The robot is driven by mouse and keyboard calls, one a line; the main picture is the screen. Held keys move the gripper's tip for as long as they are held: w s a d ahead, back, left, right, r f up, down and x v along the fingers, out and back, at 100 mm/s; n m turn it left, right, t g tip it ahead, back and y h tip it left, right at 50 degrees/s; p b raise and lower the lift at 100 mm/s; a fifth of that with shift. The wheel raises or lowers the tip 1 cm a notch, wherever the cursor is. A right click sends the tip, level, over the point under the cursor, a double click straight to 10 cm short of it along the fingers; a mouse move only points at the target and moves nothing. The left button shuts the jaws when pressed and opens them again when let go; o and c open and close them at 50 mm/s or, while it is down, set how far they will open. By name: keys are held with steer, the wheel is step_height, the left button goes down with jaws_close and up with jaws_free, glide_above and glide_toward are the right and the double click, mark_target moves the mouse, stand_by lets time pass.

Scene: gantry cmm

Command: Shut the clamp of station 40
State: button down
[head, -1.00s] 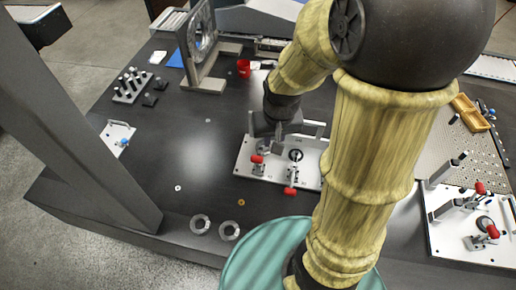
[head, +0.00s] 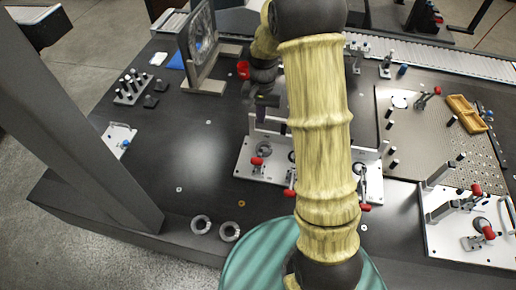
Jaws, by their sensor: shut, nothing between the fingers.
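A light metal fixture plate (head: 243,170) lies on the dark table in the middle, with toggle clamps on it. One red clamp handle (head: 256,162) is at its left, a second red handle (head: 290,193) is at its front edge, and a third (head: 364,207) shows right of my arm. My arm hides the plate's middle. No station number is readable, so I cannot tell which clamp belongs to station 40. My gripper (head: 262,111) is shut and empty, behind the plate's left part and apart from the handles.
Another clamp plate (head: 440,236) with red handles stands at the right. A perforated plate (head: 425,150) with black posts and a tan tray (head: 467,113) lies behind it. An upright grey frame (head: 202,45) and a red part (head: 243,70) are at the back left. The table's left middle is mostly clear.

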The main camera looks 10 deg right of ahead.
steer(key=p, duration=0.2)
glide_toward(258, 163)
steer(key=w+f, duration=0.1)
steer(key=w+d+f, duration=0.1)
steer(key=w+f, duration=0.2)
steer(key=shift+w+d+f, duration=0.25)
steer(key=shift+w+d, duration=0.1)
steer(key=shift+w, duration=0.05)
steer(key=shift+s+a+f+p, duration=0.25)
steer(key=shift+s+a+f, duration=0.1)
steer(key=shift+s+f, duration=0.25)
steer(key=shift+s+a+f+p, duration=0.2)
steer(key=shift+s+a+f, duration=0.1)
steer(key=shift+s+f, duration=0.3)
steer(key=shift+w, duration=0.15)
